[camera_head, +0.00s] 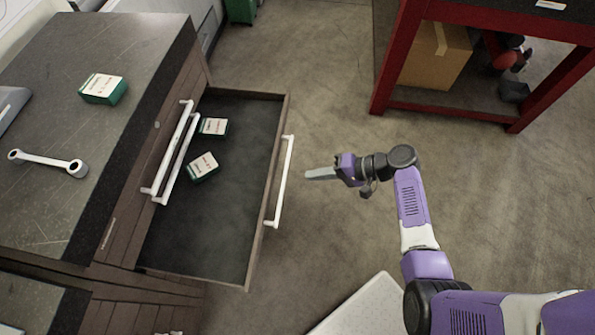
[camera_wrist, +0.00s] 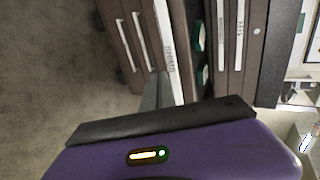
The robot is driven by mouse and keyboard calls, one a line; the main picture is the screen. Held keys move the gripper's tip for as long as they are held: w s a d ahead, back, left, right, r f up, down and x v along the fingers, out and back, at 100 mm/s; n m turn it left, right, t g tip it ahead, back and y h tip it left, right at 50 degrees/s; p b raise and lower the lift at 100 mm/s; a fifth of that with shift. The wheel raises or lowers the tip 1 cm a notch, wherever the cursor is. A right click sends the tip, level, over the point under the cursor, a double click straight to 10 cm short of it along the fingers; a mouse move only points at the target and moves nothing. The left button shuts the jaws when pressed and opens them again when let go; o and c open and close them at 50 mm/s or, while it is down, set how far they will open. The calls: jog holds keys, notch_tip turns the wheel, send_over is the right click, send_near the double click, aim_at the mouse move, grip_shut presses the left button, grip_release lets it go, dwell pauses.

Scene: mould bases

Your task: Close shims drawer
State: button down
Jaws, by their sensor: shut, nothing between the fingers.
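The open drawer (camera_head: 225,235) sticks out of the wooden cabinet in the head view, with a white bar handle (camera_head: 281,182) on its front. Two green-and-white boxes lie inside it, one near the back (camera_head: 213,127) and one nearer the middle (camera_head: 202,166). My gripper (camera_head: 308,175) is shut and empty, a little to the right of the handle and apparently apart from it.
The dark cabinet top (camera_head: 120,60) holds another green-and-white box (camera_head: 103,88) and a wrench (camera_head: 48,162). Other white handles (camera_head: 172,150) show on the cabinet front. A red-framed table (camera_head: 440,112) stands at the upper right. The floor between is clear.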

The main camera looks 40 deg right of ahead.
jog(key=shift+w+a+f+p, duration=0.2)
jog(key=shift+w+a+p, duration=0.15)
jog(key=shift+w+a, duration=0.6)
jog(key=shift+w+a+f+p, duration=0.2)
jog(key=shift+w+a+p, duration=0.1)
jog(key=shift+w+a, duration=0.65)
jog(key=b, duration=1)
send_near(198, 163)
jog(key=x, duration=0.8)
jog(key=shift+w+f, duration=0.1)
jog(key=shift+f, duration=0.05)
jog(key=shift+w+a, duration=0.4)
jog(key=shift+w+a+r, duration=0.15)
jog(key=shift+r, duration=0.1)
